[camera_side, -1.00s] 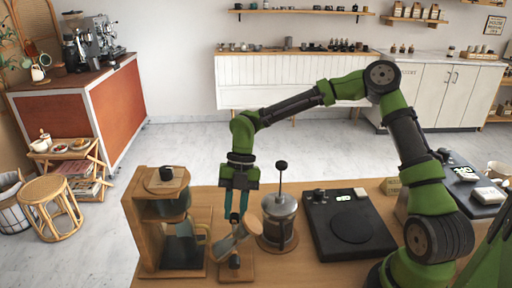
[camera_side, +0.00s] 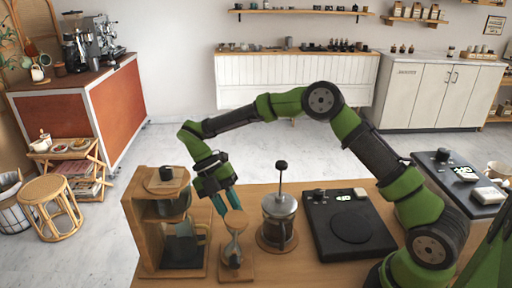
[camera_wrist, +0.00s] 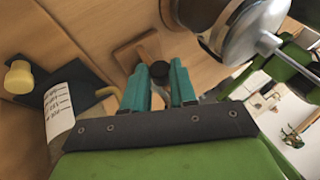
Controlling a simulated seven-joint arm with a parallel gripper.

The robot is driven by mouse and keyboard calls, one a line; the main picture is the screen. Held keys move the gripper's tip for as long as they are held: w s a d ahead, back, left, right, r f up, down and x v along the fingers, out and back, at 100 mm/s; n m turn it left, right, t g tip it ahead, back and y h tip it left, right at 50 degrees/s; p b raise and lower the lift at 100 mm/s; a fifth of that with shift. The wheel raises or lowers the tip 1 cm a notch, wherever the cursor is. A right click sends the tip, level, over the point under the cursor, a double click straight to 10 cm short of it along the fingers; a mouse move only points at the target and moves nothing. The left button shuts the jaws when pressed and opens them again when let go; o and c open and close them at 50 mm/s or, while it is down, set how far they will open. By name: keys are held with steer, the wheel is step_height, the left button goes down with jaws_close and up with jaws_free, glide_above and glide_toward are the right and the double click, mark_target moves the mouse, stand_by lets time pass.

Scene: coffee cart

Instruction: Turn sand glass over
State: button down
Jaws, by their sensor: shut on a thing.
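The sand glass (camera_side: 236,238) has wooden ends and a clear waisted body. It stands nearly upright, slightly tilted, on a small wooden stand (camera_side: 238,274). My gripper (camera_side: 228,210) comes down at a slant from the upper left, with its teal fingers shut on the upper end of the sand glass. In the wrist view my gripper (camera_wrist: 158,78) hides most of the sand glass. A black knob and the stand (camera_wrist: 134,52) show past the fingertips.
A wooden coffee dripper stand (camera_side: 150,225) with a glass jug is close on the left. A French press (camera_side: 279,222) is close on the right, with a black scale (camera_side: 348,228) beyond it. Open floor lies behind the table.

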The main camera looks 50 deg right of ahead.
steer(key=shift+w+a+g+h, duration=0.1)
steer(key=shift+w+g+h, duration=0.05)
steer(key=shift+g+h, duration=0.3)
stand_by(0.4)
steer(key=c, duration=0.9)
jaws_free()
steer(key=shift+f, duration=0.1)
